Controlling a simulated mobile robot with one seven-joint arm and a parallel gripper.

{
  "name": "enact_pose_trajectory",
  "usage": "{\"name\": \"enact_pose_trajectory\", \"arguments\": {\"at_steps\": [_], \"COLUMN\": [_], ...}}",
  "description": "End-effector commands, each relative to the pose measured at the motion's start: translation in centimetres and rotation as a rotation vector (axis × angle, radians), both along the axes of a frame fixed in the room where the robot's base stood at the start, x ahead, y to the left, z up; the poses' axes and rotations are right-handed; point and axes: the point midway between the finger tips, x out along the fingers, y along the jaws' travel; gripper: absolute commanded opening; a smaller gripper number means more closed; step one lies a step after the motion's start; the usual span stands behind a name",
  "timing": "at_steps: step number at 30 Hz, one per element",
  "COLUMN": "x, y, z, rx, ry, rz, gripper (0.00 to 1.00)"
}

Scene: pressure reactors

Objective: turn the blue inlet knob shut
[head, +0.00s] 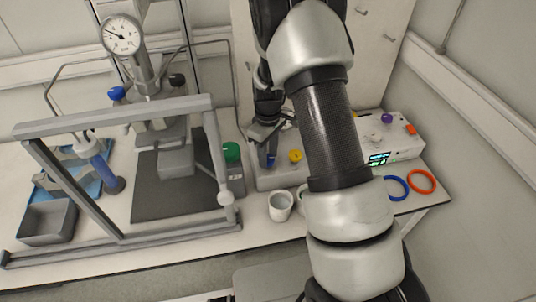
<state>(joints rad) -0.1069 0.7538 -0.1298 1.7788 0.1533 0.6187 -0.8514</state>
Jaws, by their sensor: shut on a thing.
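The angle of the gripped knob cannot be told.
A green-capped bottle (232,158) stands close left. A white cup (281,206) is in front. A grey frame (110,118) stands left.

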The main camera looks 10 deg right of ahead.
Motion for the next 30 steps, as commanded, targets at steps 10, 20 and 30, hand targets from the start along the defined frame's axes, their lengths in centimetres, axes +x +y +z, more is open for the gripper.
{"name": "enact_pose_trajectory", "arguments": {"at_steps": [10, 20, 30], "x": [0.03, 0.05, 0.05], "y": [-0.04, 0.02, 0.00], "z": [-0.11, -0.04, 0.03], "rx": [0.000, 0.000, 0.000], "ry": [-0.001, -0.001, -0.001], "rz": [-0.242, -0.555, -0.879], "gripper": [0.12, 0.12, 0.12]}}
